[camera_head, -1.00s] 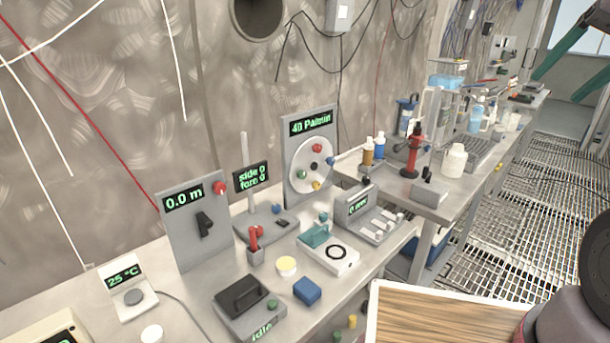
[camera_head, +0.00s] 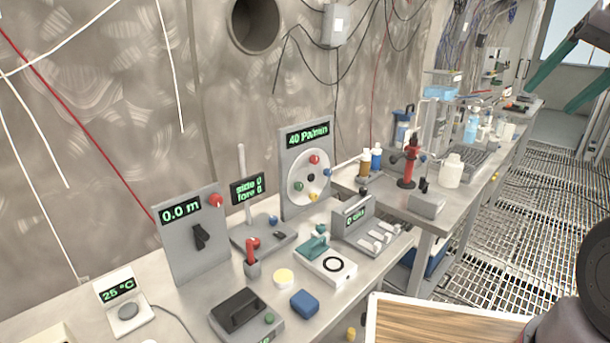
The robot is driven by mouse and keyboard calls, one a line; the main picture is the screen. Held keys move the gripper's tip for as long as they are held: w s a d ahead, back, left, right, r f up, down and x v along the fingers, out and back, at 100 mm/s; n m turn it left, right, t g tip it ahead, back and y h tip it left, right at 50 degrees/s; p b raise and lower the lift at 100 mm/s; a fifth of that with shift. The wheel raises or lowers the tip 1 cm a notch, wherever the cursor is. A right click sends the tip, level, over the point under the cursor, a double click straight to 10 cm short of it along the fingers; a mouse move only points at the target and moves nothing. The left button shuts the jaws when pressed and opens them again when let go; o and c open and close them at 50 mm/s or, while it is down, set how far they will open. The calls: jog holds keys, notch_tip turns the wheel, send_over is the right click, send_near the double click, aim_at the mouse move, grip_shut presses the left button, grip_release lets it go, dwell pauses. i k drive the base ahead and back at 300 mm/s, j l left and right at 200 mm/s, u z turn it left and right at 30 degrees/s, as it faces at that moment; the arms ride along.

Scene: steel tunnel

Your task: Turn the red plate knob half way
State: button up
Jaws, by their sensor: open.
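A round pale plate (camera_head: 297,187) is mounted on an upright grey panel that reads "40 Pa/min". Several coloured knobs sit on it. The red knob (camera_head: 315,159) is near the top of the plate, with a green one at the left, a yellow one low and a blue one at the right. My gripper (camera_head: 550,94) is at the upper right edge, far from the plate. Its two teal fingers are apart with nothing between them. Part of the hand is cut off by the picture edge.
Left of the plate, a "0.0 m" panel (camera_head: 192,238) carries another red knob. A red lever (camera_head: 251,250), a teal-topped device (camera_head: 325,260) and a switch box (camera_head: 362,227) stand on the bench nearby. A wooden board (camera_head: 430,322) lies low at the right.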

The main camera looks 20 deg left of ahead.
aim_at(314, 159)
jog(key=u, duration=0.85)
